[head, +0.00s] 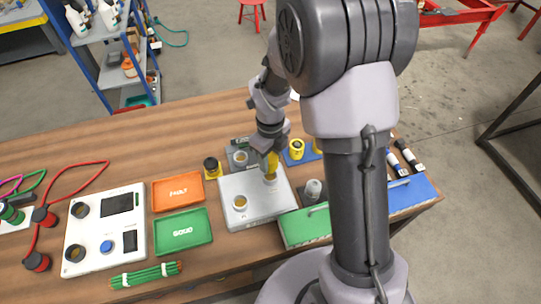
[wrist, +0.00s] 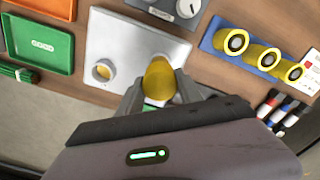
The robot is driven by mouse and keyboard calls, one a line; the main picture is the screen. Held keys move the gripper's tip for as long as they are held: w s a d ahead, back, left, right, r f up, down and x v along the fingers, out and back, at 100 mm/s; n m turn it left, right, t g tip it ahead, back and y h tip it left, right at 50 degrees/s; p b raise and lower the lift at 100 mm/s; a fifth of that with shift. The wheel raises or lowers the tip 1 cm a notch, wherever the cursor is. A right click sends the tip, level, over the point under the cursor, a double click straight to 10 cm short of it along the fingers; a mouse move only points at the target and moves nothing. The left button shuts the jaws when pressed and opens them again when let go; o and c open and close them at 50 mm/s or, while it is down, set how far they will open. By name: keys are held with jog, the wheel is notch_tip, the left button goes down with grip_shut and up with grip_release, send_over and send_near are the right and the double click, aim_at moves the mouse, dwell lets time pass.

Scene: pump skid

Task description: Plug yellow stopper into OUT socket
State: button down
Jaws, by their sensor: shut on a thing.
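My gripper (head: 270,158) is shut on a yellow stopper (head: 271,166), pointing down over the grey plate (head: 258,212). In the wrist view the stopper (wrist: 160,80) is between the fingers, in front of the plate (wrist: 125,40). The stopper's lower end is at the plate's far-right socket (head: 270,179); I cannot tell whether it is inside or just above. The other socket (head: 240,203) is nearer the front left, and it also shows in the wrist view (wrist: 103,71). No OUT label is readable.
A blue rack (wrist: 218,28) with several yellow stoppers stands to the right. A grey device with a round dial (head: 240,158) is behind the plate. Orange (head: 178,191) and green (head: 183,231) trays lie left. A green-topped box (head: 305,228) is close on the right.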

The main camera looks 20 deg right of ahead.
notch_tip(320, 180, down, 2)
jog(key=shift+b, duration=0.5)
jog(key=shift+r, duration=0.15)
dwell(0.7)
jog(key=shift+f+b, duration=1.75)
jog(key=shift+b, duration=0.3)
jog(key=c, duration=0.7)
grip_release()
notch_tip(320, 180, up, 18)
jog(key=p, duration=0.5)
jog(key=shift+f+p, duration=0.25)
jog(key=shift+p, duration=0.15)
